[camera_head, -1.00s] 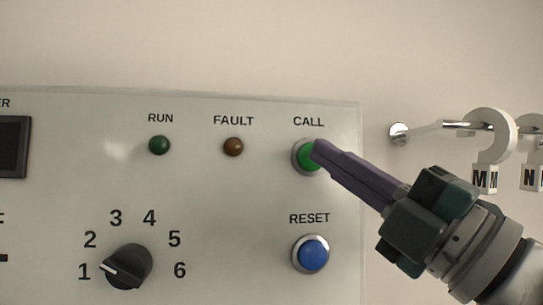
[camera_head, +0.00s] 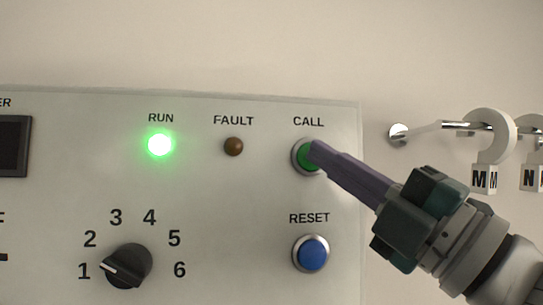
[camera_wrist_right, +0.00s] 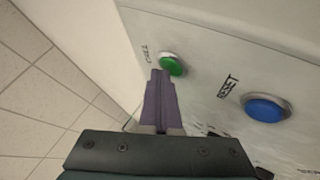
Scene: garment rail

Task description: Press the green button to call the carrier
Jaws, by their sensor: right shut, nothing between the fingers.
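The green button (camera_head: 305,157) sits in a metal ring under the word CALL on the pale control panel (camera_head: 200,200). My right gripper (camera_head: 317,149) is shut and empty, with its purple fingertips at the button's face, covering its right part. In the right wrist view the green button (camera_wrist_right: 172,65) shows just past the fingertips (camera_wrist_right: 160,75). The RUN lamp (camera_head: 160,145) is lit bright green. The FAULT lamp (camera_head: 233,147) is dark brown. My left gripper is in neither view.
A blue RESET button (camera_head: 313,253) is below the green one. A black rotary knob (camera_head: 128,266) points near 1.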

